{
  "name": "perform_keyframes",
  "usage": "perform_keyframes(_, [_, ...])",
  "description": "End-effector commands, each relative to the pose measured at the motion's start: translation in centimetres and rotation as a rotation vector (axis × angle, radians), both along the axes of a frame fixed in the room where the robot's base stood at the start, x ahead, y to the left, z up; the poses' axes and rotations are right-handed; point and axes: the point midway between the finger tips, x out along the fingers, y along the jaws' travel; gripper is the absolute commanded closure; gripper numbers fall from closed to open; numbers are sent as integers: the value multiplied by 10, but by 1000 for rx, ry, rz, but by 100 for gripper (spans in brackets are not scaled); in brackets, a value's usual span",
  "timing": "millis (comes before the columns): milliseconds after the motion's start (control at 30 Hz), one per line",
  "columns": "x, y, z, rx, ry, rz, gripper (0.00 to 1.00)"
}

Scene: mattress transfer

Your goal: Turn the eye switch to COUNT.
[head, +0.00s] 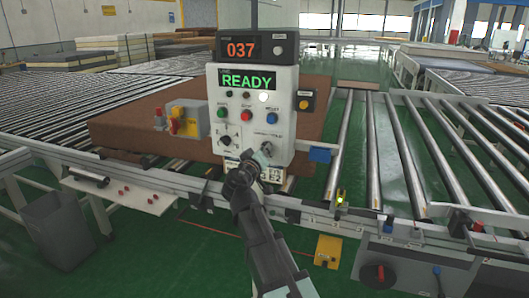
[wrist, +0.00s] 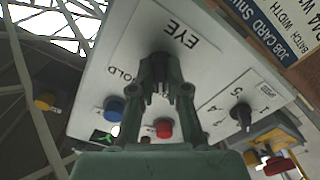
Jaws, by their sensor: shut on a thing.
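The control panel (head: 253,115) is a pale box on a post, and its green display reads READY. The eye switch, under the EYE label (wrist: 185,33) in the wrist view, is at the panel's lower right in the head view. My gripper (wrist: 160,88) is shut on the eye switch, and it also shows at the panel in the head view (head: 264,154). The fingers hide most of the switch, so I cannot tell its position. A partly covered label ending in "OLD" (wrist: 127,75) is beside it. No COUNT label is readable.
A black selector knob (wrist: 241,113) is beside the eye switch. Blue (wrist: 114,106) and red (wrist: 164,128) buttons are close to the fingers. A red counter (head: 241,50) reads 037 above the panel. A brown mattress (head: 140,125) lies behind, with rollers (head: 425,150) at right.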

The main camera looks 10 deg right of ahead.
Motion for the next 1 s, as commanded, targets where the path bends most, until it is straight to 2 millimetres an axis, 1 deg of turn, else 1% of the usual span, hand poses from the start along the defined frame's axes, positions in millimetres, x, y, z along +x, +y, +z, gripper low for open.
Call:
perform_keyframes(300, [1,0,1,-6,0,0,100])
perform_keyframes(333, [1,0,1,-6,0,0,75])
perform_keyframes(367, [1,0,1,-5,1,0,64])
perform_keyframes(400, [1,0,1,-5,0,0,60])
perform_keyframes(667, [0,0,1,-3,0,0,60])
perform_keyframes(767, [-3,2,0,-2,0,1,60])
perform_keyframes(867, [-11,6,0,-3,0,1,60])
perform_keyframes(1000, [-31,17,0,-3,-1,3,60])
